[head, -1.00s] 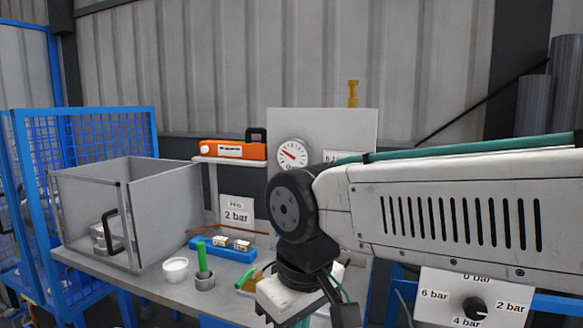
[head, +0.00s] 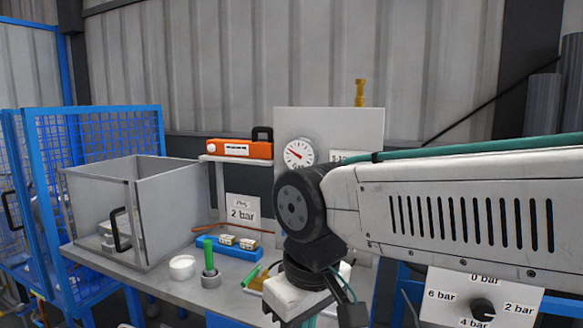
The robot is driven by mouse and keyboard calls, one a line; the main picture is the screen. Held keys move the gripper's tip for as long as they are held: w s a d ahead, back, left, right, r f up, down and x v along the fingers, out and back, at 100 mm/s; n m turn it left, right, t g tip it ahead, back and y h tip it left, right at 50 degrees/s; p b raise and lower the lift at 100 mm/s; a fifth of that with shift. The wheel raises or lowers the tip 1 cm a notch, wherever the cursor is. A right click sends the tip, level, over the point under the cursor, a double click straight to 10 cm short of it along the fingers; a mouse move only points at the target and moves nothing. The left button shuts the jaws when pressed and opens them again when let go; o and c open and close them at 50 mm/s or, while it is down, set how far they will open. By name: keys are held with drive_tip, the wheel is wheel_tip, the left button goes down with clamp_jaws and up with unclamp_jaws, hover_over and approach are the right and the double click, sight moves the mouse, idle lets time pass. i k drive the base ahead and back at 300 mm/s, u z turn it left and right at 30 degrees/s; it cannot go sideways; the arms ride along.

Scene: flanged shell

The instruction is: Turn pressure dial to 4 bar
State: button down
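The pressure dial (head: 482,309) is a black knob on a white plate (head: 443,281) at the lower right. The plate is marked 0 bar at the top, 2 bar at the right, 4 bar at the bottom and 6 bar at the left. A light mark on the knob appears on its lower right side, but its exact direction is hard to tell. My gripper (head: 318,316) hangs at the bottom edge, left of the dial and apart from it. Its fingertips are cut off by the frame, so its opening is hidden.
A sign (head: 243,210) reads 2 bar. The bench (head: 185,291) holds an open grey box (head: 165,215), a white cup (head: 182,267) and a green rod (head: 208,255) in a grey holder.

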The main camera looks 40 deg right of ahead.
sight(482, 310)
drive_tip(key=z, duration=0.2)
drive_tip(key=k, duration=0.6)
drive_tip(key=z, duration=0.6)
drive_tip(key=k, duration=0.6)
drive_tip(key=z, duration=0.1)
drive_tip(key=i, duration=0.8)
drive_tip(key=z, duration=2.4)
drive_tip(key=k, duration=0.1)
drive_tip(key=u, duration=0.4)
